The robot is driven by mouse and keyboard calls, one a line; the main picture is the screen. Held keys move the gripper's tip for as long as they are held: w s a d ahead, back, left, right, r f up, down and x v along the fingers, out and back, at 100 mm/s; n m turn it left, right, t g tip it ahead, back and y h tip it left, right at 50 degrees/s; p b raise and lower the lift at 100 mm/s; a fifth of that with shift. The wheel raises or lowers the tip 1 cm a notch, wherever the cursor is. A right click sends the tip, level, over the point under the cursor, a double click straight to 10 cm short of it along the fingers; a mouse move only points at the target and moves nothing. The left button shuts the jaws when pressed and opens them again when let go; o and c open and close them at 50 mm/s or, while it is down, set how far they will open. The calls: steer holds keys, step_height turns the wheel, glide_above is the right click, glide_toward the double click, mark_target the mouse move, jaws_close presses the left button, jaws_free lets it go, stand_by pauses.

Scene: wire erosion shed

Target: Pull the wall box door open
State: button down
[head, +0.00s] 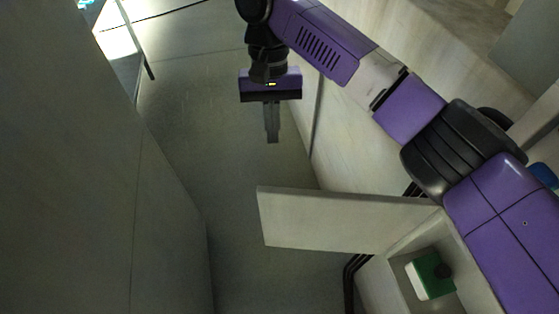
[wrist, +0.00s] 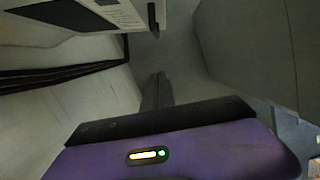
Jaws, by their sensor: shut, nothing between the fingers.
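The wall box (head: 478,272) is at the lower right of the head view. Its pale door (head: 335,222) stands swung out from the box, and the inside shows. In the wrist view a pale panel (wrist: 85,14) with small printed lines, apparently this door, is at the upper left. A dark handle-like piece (wrist: 152,18) is at its right end. My gripper (head: 272,138) is shut and empty, pointing down beyond the door's free edge in the head view and apart from it. Its fingers also show in the wrist view (wrist: 157,80).
A green and white item (head: 430,275) with a dark knob is inside the box. Black pipes or cables (head: 354,268) run along the wall below it. A large grey panel (head: 100,180) fills the left side. Grey floor (head: 215,130) lies clear between.

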steer(key=s+f+p, duration=0.2)
steer(key=s+f, duration=0.4)
steer(key=f, duration=0.3)
steer(key=shift+s+d+f+p, duration=0.15)
steer(key=shift+d+f+p, duration=0.15)
steer(key=shift+d, duration=0.15)
